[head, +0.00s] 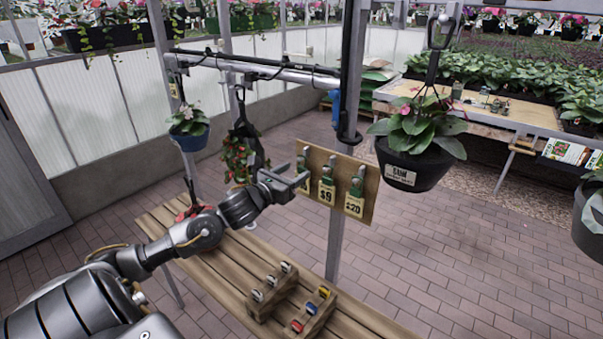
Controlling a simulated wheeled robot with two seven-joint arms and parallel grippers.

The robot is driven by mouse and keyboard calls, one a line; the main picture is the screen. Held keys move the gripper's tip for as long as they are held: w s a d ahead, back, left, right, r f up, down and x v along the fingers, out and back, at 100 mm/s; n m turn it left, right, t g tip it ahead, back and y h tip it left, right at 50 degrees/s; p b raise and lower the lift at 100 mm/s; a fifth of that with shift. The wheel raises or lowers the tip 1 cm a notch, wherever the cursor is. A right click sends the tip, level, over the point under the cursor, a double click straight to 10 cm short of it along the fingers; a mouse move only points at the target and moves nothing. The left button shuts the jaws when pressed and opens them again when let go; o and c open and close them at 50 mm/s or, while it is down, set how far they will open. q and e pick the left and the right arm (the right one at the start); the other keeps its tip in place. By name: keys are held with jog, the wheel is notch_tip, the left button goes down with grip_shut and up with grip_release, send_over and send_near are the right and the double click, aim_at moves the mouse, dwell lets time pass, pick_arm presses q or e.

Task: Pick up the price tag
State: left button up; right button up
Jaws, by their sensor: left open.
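A wooden board (341,168) on a metal post carries several price tags on clips. A "$9" tag (327,195) hangs in the middle and a "$20" tag (354,204) at the right. A third tag at the board's left end is partly hidden by my gripper. My left gripper (299,176) is open at the board's left end, in front of the leftmost clip. Nothing shows between its fingers. I cannot tell whether it touches the clip. My right gripper is out of view.
A wooden slatted bench (210,272) below holds two small racks (306,312) (272,289). A black hanging pot (411,167) with its own label hangs right of the board. A blue pot (189,138) hangs at left from a metal rail. The brick floor at right is clear.

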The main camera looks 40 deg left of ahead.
aim_at(302, 167)
pick_arm(q)
jog(key=shift+w+r+p, duration=0.1)
jog(key=shift+w+p, duration=0.2)
jog(key=shift+w, duration=1.2)
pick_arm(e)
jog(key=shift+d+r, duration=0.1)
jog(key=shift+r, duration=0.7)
pick_arm(q)
jog(key=shift+s, duration=0.1)
jog(key=shift+c, duration=0.4)
jog(key=c, duration=0.8)
jog(key=shift+o, duration=0.2)
